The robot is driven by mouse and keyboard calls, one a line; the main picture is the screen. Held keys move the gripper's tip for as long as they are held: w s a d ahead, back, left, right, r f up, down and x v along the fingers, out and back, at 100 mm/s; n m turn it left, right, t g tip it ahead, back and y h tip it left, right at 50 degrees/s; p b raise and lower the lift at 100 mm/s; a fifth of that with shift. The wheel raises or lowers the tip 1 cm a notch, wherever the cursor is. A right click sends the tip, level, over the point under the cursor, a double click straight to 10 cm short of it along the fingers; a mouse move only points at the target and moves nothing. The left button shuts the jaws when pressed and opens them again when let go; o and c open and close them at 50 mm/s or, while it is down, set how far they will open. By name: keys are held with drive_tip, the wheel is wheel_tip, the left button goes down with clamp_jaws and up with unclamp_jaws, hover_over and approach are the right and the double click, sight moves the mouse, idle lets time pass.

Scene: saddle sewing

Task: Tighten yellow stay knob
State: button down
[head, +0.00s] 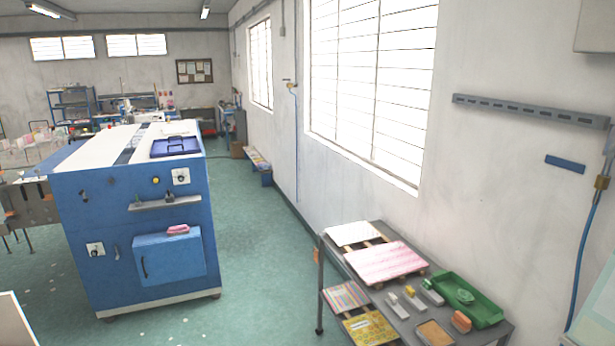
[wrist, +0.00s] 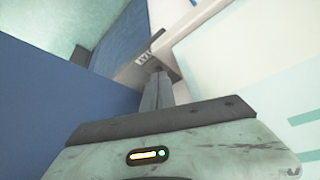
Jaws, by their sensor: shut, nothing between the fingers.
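A small round yellow knob (head: 156,180) sits on the upper front face of the blue cabinet (head: 108,215) in the head view. It is too small there to tell how far it is turned, and I cannot make it out in the wrist view. My gripper (wrist: 153,76) shows in the wrist view only. Its fingers are shut together and empty, pointing up the picture. Beyond the fingertips is a pale grey part with a dark-lettered label (wrist: 144,58), its text unreadable. I cannot tell whether the fingertips touch it.
The cabinet's front carries a white-plated dial (head: 181,176), a grey ledge (head: 165,203) and a projecting blue box (head: 168,262) with a pink item on top. A grey bench (head: 392,307) with a green tray (head: 484,311) stands by the right wall. Green floor between them is clear.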

drive_tip(key=shift+w+d, duration=0.2)
drive_tip(key=shift+w, duration=0.3)
idle(0.3)
drive_tip(key=shift+w+a, duration=0.15)
drive_tip(key=shift+a, duration=0.2)
wheel_tip(320, 180, up, 6)
drive_tip(key=p, duration=0.6)
drive_tip(key=s+f+b, duration=0.3)
drive_tip(key=f+b, duration=0.3)
idle(0.4)
